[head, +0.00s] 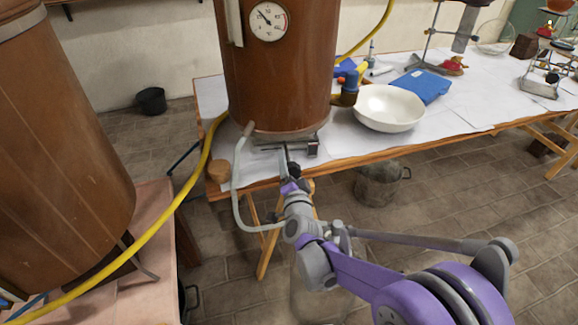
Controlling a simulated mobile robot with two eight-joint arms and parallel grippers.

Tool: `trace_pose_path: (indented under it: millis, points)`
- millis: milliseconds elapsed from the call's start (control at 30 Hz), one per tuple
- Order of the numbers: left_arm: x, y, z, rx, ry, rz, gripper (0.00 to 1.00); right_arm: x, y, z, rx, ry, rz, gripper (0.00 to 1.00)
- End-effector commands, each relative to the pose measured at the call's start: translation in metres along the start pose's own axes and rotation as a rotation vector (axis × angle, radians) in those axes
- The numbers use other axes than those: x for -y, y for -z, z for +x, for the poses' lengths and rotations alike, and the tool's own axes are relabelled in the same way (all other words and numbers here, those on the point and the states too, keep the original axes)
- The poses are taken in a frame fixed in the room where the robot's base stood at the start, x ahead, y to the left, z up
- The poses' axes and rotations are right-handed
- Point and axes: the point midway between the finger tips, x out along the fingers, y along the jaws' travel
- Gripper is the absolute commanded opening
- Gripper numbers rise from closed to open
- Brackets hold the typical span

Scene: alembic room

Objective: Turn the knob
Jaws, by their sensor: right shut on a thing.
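A large copper-brown vessel (277,80) with a round dial (268,21) stands at the near edge of the white-covered table (345,140). A low metal burner stand with a dark block (313,148) shows under the vessel. My right gripper (287,172) reaches up from below to the front of this stand, just left of the dark block. It is shut on the knob there, which its jaws mostly hide. I cannot tell how far the knob is turned. My left gripper is not in view.
A yellow hose (180,190) runs along the left. A grey bent tube (237,190) hangs beside my right gripper. A white bowl (388,107) and blue book (421,84) lie on the table to the right. A metal pot (377,187) stands on the floor below.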

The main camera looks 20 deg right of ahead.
Motion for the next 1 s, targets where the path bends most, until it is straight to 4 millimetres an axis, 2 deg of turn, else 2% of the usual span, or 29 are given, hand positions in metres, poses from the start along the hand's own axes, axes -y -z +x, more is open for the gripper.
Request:
trace_pose_path:
  millis: [1000]
  points:
    - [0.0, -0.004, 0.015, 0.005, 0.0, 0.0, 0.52, -0.001, 0.0, 0.0, 0.001, 0.0, -0.958, 0.17]
